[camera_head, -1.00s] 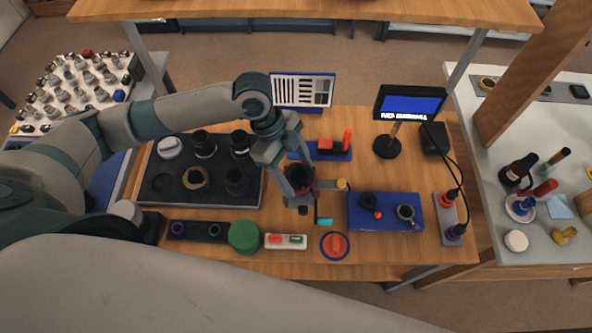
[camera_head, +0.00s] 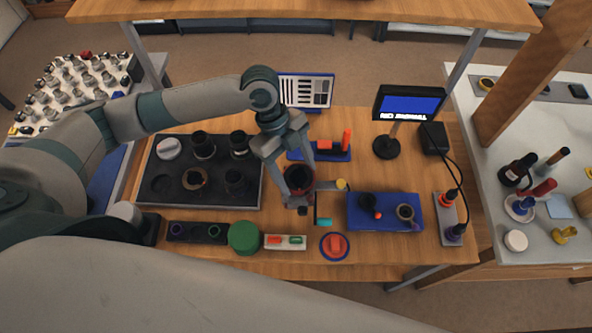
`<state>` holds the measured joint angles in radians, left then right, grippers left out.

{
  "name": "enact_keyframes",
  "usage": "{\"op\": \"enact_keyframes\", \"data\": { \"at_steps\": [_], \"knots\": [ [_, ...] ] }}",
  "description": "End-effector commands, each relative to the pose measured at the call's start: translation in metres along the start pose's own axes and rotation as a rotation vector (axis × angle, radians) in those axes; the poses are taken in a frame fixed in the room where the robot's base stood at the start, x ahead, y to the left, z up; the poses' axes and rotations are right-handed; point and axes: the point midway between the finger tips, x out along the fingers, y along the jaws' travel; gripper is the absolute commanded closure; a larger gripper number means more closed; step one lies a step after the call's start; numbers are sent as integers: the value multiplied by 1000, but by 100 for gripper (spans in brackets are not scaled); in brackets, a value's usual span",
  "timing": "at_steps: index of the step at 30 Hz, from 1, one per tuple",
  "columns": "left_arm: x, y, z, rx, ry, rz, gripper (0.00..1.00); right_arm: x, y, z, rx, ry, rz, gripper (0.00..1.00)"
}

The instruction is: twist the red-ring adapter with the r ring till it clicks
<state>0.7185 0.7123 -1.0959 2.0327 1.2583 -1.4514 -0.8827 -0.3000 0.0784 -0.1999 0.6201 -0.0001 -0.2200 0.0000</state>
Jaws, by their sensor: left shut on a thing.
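My left gripper (camera_head: 299,193) reaches down at the middle of the wooden table. Its two fingers stand on either side of a dark round part with a reddish rim, which looks like the red-ring adapter (camera_head: 299,177), and it is shut on it. The part sits at a small grey fixture with a yellow knob (camera_head: 341,184) on its right and a teal-tipped handle (camera_head: 323,222) in front. Which ring is the r ring is too small to tell. My right gripper is not in view.
A black tray (camera_head: 152,208) with several lens parts lies left. A blue mat (camera_head: 385,225) with small parts lies right. A green round lid (camera_head: 244,237), a red button (camera_head: 335,245) and a small monitor (camera_head: 409,102) stand around. Bare wood shows at the front right.

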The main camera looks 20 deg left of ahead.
Motion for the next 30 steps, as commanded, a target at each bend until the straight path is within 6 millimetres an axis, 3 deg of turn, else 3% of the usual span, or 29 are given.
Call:
{"op": "enact_keyframes", "data": {
  "at_steps": [4,9,14,15,17,30],
  "knots": [
    [0,-1,0,28,0,11,61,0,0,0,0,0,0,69],
    [0,-1,0,89,-1,37,79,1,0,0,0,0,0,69],
    [0,-1,0,89,0,36,79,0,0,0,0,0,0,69],
    [0,-1,0,89,0,36,30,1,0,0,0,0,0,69],
    [0,-1,0,89,0,36,15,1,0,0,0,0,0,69],
    [-3,-1,1,88,0,36,15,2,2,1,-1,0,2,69]
  ]
}}
